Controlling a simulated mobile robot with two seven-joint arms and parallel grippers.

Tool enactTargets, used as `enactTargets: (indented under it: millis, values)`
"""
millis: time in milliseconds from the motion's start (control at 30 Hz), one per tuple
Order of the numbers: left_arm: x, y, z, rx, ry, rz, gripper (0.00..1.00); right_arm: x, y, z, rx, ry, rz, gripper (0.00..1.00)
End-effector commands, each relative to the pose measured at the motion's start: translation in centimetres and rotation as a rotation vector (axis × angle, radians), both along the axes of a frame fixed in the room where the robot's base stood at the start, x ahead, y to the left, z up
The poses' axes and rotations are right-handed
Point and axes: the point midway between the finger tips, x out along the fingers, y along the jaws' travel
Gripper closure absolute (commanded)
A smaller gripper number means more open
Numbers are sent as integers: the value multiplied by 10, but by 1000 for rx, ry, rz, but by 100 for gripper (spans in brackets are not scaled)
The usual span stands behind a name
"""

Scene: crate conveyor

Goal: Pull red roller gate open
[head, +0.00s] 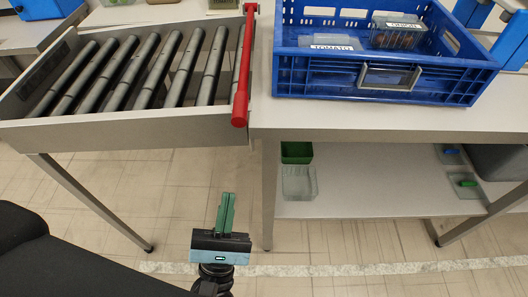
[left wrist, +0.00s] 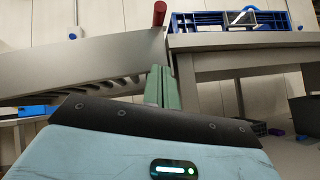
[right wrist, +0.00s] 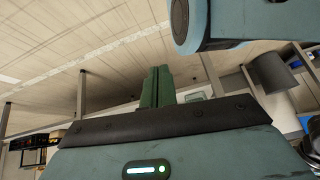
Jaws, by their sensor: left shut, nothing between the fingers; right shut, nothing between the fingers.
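The red roller gate (head: 243,70) is a long red bar at the right end of the roller conveyor (head: 130,75), beside the white table. Its near end hangs over the conveyor's front edge. In the left wrist view the red end (left wrist: 159,13) shows at the top, above and ahead of the fingers. My left gripper (head: 227,213) is shut and empty, below and in front of the gate, apart from it. Its green fingers also show in the left wrist view (left wrist: 161,87). My right gripper (right wrist: 157,87) is shut and empty in the right wrist view; the head view does not show it.
A blue crate (head: 330,80) with labelled boxes stands on the white table (head: 400,118) right of the gate. A lower shelf (head: 370,190) holds a green bin (head: 297,152) and clear containers. Floor in front of the conveyor is free.

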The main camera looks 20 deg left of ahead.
Motion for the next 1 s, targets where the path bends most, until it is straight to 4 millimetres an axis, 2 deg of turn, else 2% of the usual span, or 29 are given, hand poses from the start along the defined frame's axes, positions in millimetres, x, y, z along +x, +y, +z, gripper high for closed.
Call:
enactTargets:
  millis: [133,467,1000]
  values:
    - [2,4,1,-86,-46,-34,100,3,1,-3,2,-7,1,100]
    - [10,5,12,-92,-51,-36,100,6,1,3,3,-15,0,100]
    - [75,10,80,-92,-51,-36,100,0,1,20,7,-11,-3,100]
